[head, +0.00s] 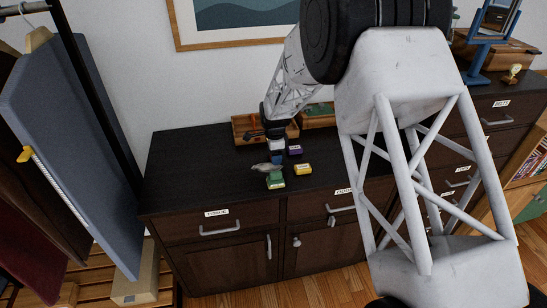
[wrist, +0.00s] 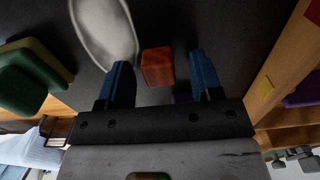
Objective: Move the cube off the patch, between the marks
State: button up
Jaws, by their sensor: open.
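A reddish-brown cube (wrist: 157,66) sits on the dark dresser top in the wrist view. My gripper (wrist: 160,60) is open, with one blue finger on each side of the cube and visible gaps between. In the head view my gripper (head: 277,159) is low over the dresser top; I cannot make out the cube there. A pale grey rounded thing (wrist: 105,28) lies close beside the cube, past the left finger; it also shows in the head view (head: 262,167). I cannot tell whether it is the patch. I cannot clearly make out the marks.
A green block (head: 275,181), a yellow block (head: 303,169) and a purple block (head: 295,150) stand close around my gripper. Wooden trays (head: 243,127) stand behind against the wall. The dresser top (head: 185,165) is clear at the left. Clothes (head: 75,150) hang further left.

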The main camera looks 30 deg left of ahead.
jog(key=c, duration=1.1)
jog(key=shift+o, duration=0.2)
jog(key=shift+r, duration=5.05)
